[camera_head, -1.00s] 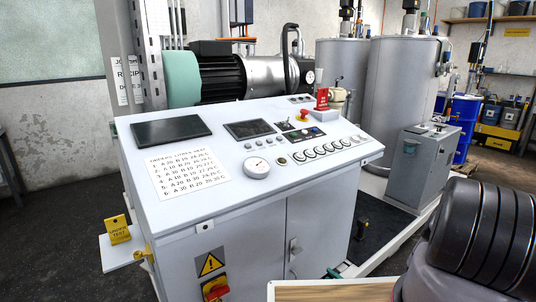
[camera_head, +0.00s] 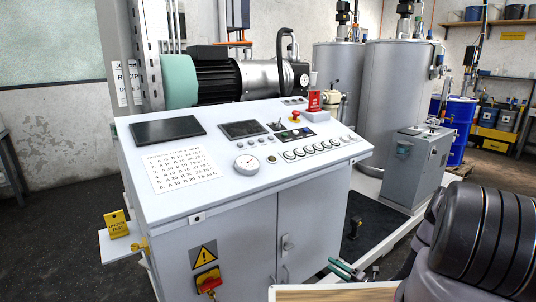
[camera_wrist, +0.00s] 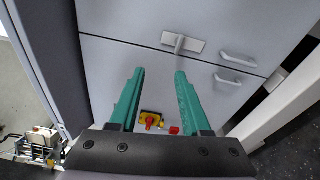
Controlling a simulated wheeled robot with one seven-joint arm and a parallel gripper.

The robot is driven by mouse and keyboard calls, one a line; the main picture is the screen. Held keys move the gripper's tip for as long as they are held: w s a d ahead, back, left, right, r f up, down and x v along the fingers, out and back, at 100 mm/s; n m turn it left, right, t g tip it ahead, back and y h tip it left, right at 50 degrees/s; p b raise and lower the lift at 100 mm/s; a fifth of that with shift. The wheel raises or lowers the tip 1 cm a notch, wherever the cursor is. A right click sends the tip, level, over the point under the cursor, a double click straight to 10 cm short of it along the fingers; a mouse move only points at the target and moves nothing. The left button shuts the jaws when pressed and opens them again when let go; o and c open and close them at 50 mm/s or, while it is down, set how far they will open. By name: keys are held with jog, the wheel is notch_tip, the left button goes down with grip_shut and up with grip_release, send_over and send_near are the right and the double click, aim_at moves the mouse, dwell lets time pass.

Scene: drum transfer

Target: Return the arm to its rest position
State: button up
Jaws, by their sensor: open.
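My gripper (camera_head: 342,269) shows at the lower right of the console in the head view, partly hidden by my own arm. In the wrist view my gripper (camera_wrist: 160,73) has two green fingers spread apart with nothing between them. They point toward the grey cabinet front. A door handle (camera_wrist: 180,44) lies beyond the fingertips, and a red and yellow switch (camera_wrist: 151,120) shows between the fingers. I cannot tell the exact gap to the cabinet. My dark rounded arm links fill the lower right of the head view.
The white control console (camera_head: 240,225) stands close in front. A yellow tag (camera_head: 117,224) is on its left side ledge. A grey box (camera_head: 412,165), large tanks (camera_head: 395,90) and a blue drum (camera_head: 460,125) stand behind to the right. Dark floor (camera_head: 50,235) is clear at left.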

jog(key=w+a+r+n+g+y, duration=0.1)
jog(key=w+r+n+g, duration=0.15)
jog(key=r+n, duration=0.55)
jog(key=w+r+n+g, duration=0.1)
jog(key=r+n+g, duration=0.25)
jog(key=r, duration=0.85)
jog(key=w+a+r+n+g+y, duration=0.15)
jog(key=r+n+g, duration=0.35)
jog(key=r, duration=0.5)
jog(key=s+a+r+n+g+h, duration=0.1)
jog(key=s+r+n+h, duration=0.3)
jog(key=r, duration=0.6)
jog(key=s+a+r+n+g+h, duration=0.1)
jog(key=s+r+n+h, duration=0.15)
jog(key=r+n, duration=0.5)
jog(key=s+d+r+n+t+h, duration=0.1)
jog(key=s+r+n+t+h, duration=0.2)
jog(key=s+r, duration=0.7)
jog(key=s+d+r+n+t+h, duration=0.1)
jog(key=s+r+n+t+h, duration=0.2)
jog(key=s+r+n, duration=0.5)
jog(key=s+r+t, duration=0.1)
jog(key=s+r, duration=0.2)
jog(key=s, duration=0.2)
jog(key=shift+s+d+r+n+h, duration=0.25)
jog(key=shift+s+d+n+h, duration=0.05)
jog(key=shift+s+d, duration=0.1)
